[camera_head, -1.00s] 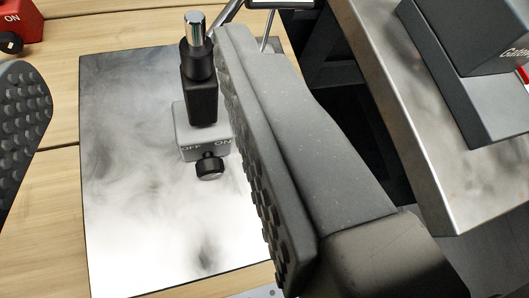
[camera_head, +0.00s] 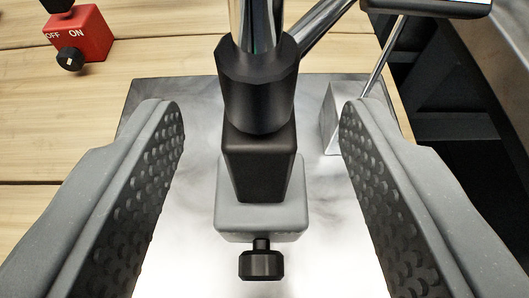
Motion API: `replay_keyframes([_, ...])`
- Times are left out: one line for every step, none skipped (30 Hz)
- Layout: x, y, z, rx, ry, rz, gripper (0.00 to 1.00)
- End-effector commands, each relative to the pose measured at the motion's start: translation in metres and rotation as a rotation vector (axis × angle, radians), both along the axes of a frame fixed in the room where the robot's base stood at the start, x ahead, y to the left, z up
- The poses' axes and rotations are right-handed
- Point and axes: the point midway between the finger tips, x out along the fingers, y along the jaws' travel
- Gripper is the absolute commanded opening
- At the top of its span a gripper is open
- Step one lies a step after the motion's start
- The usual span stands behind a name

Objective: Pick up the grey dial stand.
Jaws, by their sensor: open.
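The grey dial stand (camera_head: 261,216) stands upright on a shiny metal plate (camera_head: 190,245). It has a grey base, a black block and collar (camera_head: 258,100), a chrome post and a black knob (camera_head: 261,264) at the front. My gripper (camera_head: 257,115) is open, with one textured finger on each side of the stand. Clear gaps show between both fingers and the stand, so neither touches it. The top of the post runs out of the picture. A chrome rod slants up to the right from behind the collar.
A red switch base (camera_head: 85,38) with a black knob sits on the wooden table (camera_head: 165,50) at the upper left. A metal block (camera_head: 332,120) stands on the plate behind the right finger. A thin rod and a dark-edged display (camera_head: 430,5) are at the upper right.

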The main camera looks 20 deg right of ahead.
Motion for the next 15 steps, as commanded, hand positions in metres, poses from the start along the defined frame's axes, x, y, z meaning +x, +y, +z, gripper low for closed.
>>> replay_keyframes([0.003, 0.000, -0.002, 0.001, 0.001, 0.001, 0.49])
replay_keyframes([0.003, 0.000, -0.002, 0.001, 0.001, 0.002, 0.49])
replay_keyframes([0.004, 0.000, -0.003, 0.001, 0.001, 0.002, 0.49])
replay_keyframes([0.005, 0.000, -0.004, 0.001, 0.002, 0.002, 0.49])
replay_keyframes([0.007, 0.000, -0.005, 0.002, 0.002, 0.003, 0.49])
replay_keyframes([0.009, 0.000, -0.008, 0.002, 0.003, 0.003, 0.49])
replay_keyframes([0.011, -0.001, -0.010, 0.001, 0.004, 0.003, 0.49])
replay_keyframes([0.013, -0.001, -0.013, 0.002, 0.004, 0.003, 0.49])
replay_keyframes([0.018, -0.002, -0.016, 0.001, 0.005, 0.003, 0.49])
replay_keyframes([0.021, -0.003, -0.019, 0.002, 0.004, 0.003, 0.49])
replay_keyframes([0.024, -0.004, -0.021, 0.002, 0.003, 0.002, 0.49])
replay_keyframes([0.028, -0.005, -0.023, 0.001, 0.002, 0.001, 0.49])
replay_keyframes([0.031, -0.006, -0.025, 0.000, 0.001, 0.001, 0.49])
replay_keyframes([0.034, -0.007, -0.026, -0.001, 0.001, 0.002, 0.49])
replay_keyframes([0.038, -0.007, -0.028, 0.001, 0.001, 0.002, 0.49])
